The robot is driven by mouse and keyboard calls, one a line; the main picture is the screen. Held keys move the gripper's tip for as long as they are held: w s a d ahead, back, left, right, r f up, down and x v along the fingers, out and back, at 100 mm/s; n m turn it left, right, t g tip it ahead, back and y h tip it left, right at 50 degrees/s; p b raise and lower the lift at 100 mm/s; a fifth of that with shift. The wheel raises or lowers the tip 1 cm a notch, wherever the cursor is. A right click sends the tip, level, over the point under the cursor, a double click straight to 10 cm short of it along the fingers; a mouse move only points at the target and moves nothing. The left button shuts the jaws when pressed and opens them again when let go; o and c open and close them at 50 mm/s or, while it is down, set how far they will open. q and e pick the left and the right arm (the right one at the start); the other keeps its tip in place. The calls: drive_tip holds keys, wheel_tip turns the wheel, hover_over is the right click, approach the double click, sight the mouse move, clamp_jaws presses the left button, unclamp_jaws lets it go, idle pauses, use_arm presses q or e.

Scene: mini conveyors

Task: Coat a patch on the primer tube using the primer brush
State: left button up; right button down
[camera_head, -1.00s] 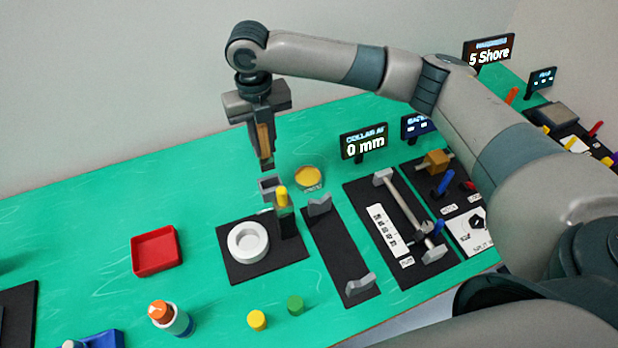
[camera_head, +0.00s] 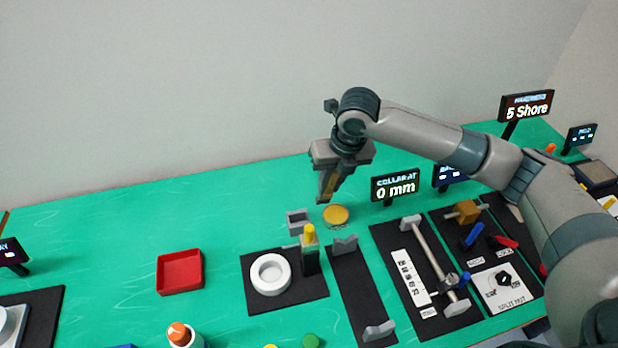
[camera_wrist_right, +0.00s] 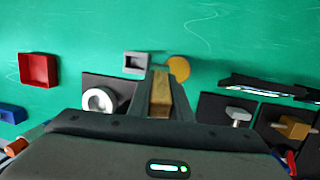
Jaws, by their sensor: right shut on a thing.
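My right gripper (camera_head: 327,190) is above the back of the green table, pointing down, shut on a brown wooden handle, which I take to be the primer brush; it shows between the fingers in the right wrist view (camera_wrist_right: 160,95). The brush's tip is hidden. A round amber dish (camera_head: 336,214) lies just below and right of the gripper; it also shows in the wrist view (camera_wrist_right: 178,68). A small grey open square holder (camera_head: 298,221) is left of the dish. I cannot identify the primer tube for sure. My left gripper is not in view.
A white ring (camera_head: 257,285) and a yellow-topped dark post (camera_head: 310,260) stand on a black pad. Grey cradles (camera_head: 345,245) on a black strip are empty. A collar display (camera_head: 396,186) stands right of the gripper. A red tray (camera_head: 180,288) is left, with free table behind.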

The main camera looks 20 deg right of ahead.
drive_tip(key=shift+t+y, duration=0.4)
drive_tip(key=shift+t, duration=0.2)
drive_tip(key=d, duration=0.1)
drive_tip(key=s+d, duration=0.1)
drive_tip(key=d, duration=0.2)
drive_tip(key=shift+s+d+r, duration=0.15)
drive_tip(key=shift+d+r, duration=0.05)
drive_tip(key=shift+r, duration=0.1)
drive_tip(key=shift+f, duration=0.1)
wheel_tip(320, 180, down, 6)
drive_tip(key=b, duration=0.6)
drive_tip(key=shift+f+b, duration=0.4)
idle(1.0)
drive_tip(key=shift+s+f+p, duration=0.1)
drive_tip(key=shift+f+p, duration=0.05)
drive_tip(key=shift+p, duration=0.3)
idle(2.4)
wheel_tip(320, 180, up, 7)
drive_tip(key=p, duration=0.7)
drive_tip(key=shift+p, duration=0.35)
